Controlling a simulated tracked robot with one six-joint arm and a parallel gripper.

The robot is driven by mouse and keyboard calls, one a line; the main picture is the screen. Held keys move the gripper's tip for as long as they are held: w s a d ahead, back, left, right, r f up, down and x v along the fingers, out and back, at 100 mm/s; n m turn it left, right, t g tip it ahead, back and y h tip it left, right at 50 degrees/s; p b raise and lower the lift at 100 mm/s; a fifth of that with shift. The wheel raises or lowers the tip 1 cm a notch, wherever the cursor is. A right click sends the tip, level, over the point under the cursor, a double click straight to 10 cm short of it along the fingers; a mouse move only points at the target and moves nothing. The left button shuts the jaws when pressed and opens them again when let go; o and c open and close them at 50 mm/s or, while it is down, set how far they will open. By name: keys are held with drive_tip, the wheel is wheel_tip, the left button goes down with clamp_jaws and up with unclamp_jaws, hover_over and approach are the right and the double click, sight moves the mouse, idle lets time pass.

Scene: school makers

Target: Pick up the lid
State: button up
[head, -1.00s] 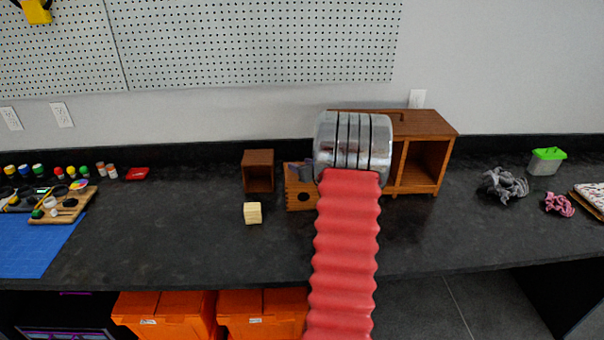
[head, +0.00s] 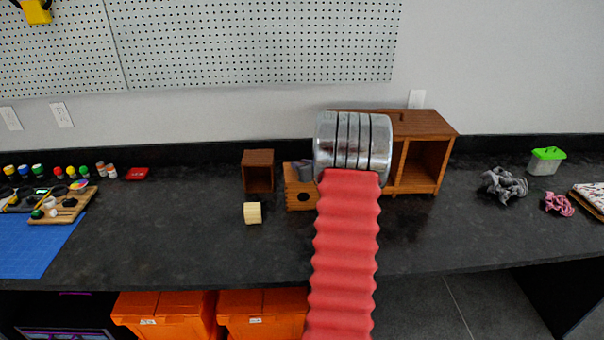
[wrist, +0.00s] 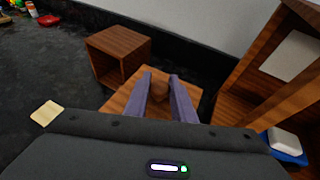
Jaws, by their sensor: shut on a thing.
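The wooden lid (wrist: 122,98) fills the area under my fingers in the wrist view, with a round brown knob (wrist: 159,91) on top. My gripper (wrist: 161,93) has its two purple-grey fingers on either side of the knob and is shut on it. In the head view my gripper (head: 303,171) is at the small wooden box (head: 300,199), which has a dark round hole in its front. My arm hides the right part of the box. I cannot tell whether the lid touches the box.
A small open brown box (head: 258,171) stands to the left, with a pale wooden block (head: 252,213) in front. A larger wooden cabinet (head: 425,125) stands close behind and right.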

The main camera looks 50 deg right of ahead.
clamp_jaws()
drive_tip(key=shift+r, duration=0.1)
wheel_tip(320, 180, up, 10)
drive_tip(key=shift+f, duration=0.1)
idle(0.8)
